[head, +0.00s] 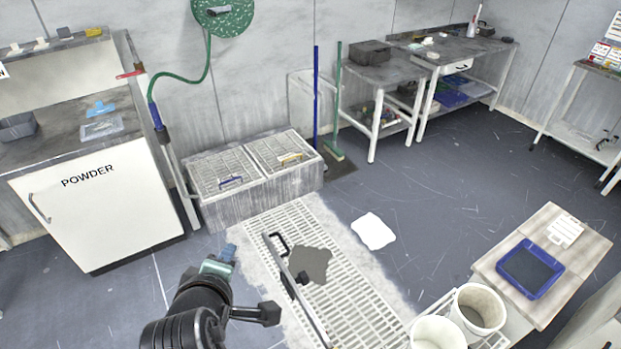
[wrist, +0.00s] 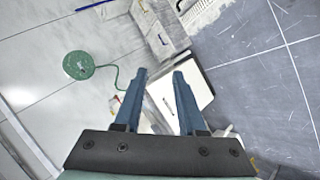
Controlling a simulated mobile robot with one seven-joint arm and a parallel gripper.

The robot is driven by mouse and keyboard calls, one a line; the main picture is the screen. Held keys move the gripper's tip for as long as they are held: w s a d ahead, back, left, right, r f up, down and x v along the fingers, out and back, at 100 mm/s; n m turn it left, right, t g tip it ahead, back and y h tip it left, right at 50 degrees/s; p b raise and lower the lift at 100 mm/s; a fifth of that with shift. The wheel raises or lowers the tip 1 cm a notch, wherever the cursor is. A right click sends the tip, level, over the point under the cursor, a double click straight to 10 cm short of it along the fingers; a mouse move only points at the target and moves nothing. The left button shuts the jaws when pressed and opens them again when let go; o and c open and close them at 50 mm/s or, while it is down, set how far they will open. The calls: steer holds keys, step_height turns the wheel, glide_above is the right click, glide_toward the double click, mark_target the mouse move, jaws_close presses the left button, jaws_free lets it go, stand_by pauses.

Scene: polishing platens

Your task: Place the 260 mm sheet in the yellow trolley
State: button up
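My gripper (head: 225,256) is at the lower middle of the head view, in the air left of the floor grating. In the wrist view its two blue fingers (wrist: 159,73) stand apart with nothing between them. I see no yellow trolley in either view. No sheet can be clearly told as the 260 mm one. An irregular white flat patch (head: 373,231) lies on the floor right of the grating. A dark grey flat patch (head: 311,264) lies on the grating; I cannot tell whether either is a sheet.
The floor grating (head: 352,300) has a long bar with a handle over it. A white POWDER cabinet (head: 100,203) stands left. Two lidded basins (head: 255,195) are behind. A table (head: 583,258) with a blue tray (head: 530,269) and buckets is right. Floor is clear at centre right.

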steer(key=w+d+r+m+t, duration=0.1)
steer(key=d+r+m+t, duration=0.15)
steer(key=r, duration=0.65)
steer(key=w+d+r+m+t, duration=0.2)
steer(key=r+t, duration=0.1)
steer(key=r, duration=0.6)
steer(key=w+d+r+m+t, duration=0.1)
steer(key=d+r+m+t, duration=0.2)
steer(key=r, duration=0.6)
steer(key=s+d+r+m+t, duration=0.2)
steer(key=s+r+t, duration=0.1)
steer(key=r, duration=0.4)
steer(key=s+d+r+m+t+h, duration=0.1)
steer(key=s+d+r+m+t, duration=0.1)
steer(key=s+r, duration=0.3)
steer(key=s+d+r+m+t, duration=0.3)
steer(key=s+d+r, duration=0.1)
steer(key=r, duration=0.6)
steer(key=shift+s+d+r+m+t+h, duration=0.15)
steer(key=shift+s+r+m+t+h, duration=0.15)
steer(key=shift+s+r+m+t, duration=0.05)
steer(key=shift+f, duration=0.2)
